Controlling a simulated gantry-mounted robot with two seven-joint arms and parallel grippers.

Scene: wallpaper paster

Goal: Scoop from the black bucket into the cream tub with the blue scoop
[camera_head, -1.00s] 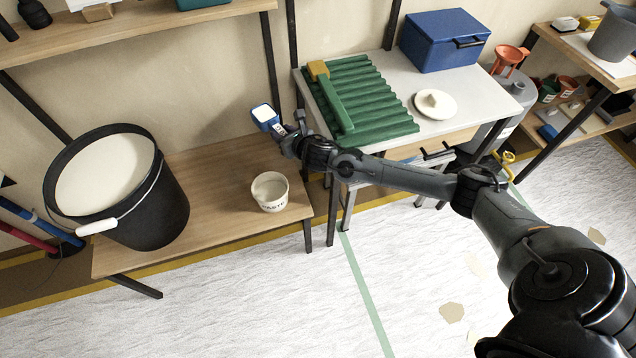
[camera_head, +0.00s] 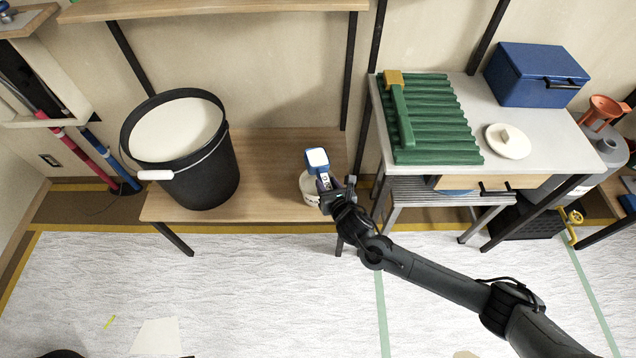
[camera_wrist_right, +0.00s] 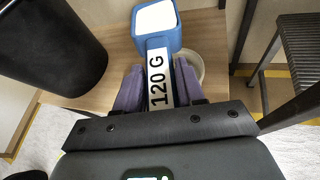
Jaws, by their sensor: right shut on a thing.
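The black bucket (camera_head: 205,178), nearly full of cream-white paste (camera_head: 177,128), stands on the left of the low wooden bench. The cream tub (camera_head: 308,188) stands to its right on the bench, partly hidden behind my right gripper and the scoop. My right gripper (camera_head: 329,190) is shut on the blue scoop (camera_head: 317,160). The scoop's head holds white paste and appears above and in front of the tub in the head view. In the right wrist view the blue scoop (camera_wrist_right: 157,40) has a "120 G" label on its handle, and the tub's rim (camera_wrist_right: 190,66) shows behind it. My left gripper is not in view.
The wooden bench (camera_head: 265,150) is clear between bucket and tub. To the right, a grey table (camera_head: 470,100) carries a green corrugated board (camera_head: 435,130), a blue box (camera_head: 535,75) and a white plate (camera_head: 508,143). A shelf (camera_head: 210,8) runs above the bench.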

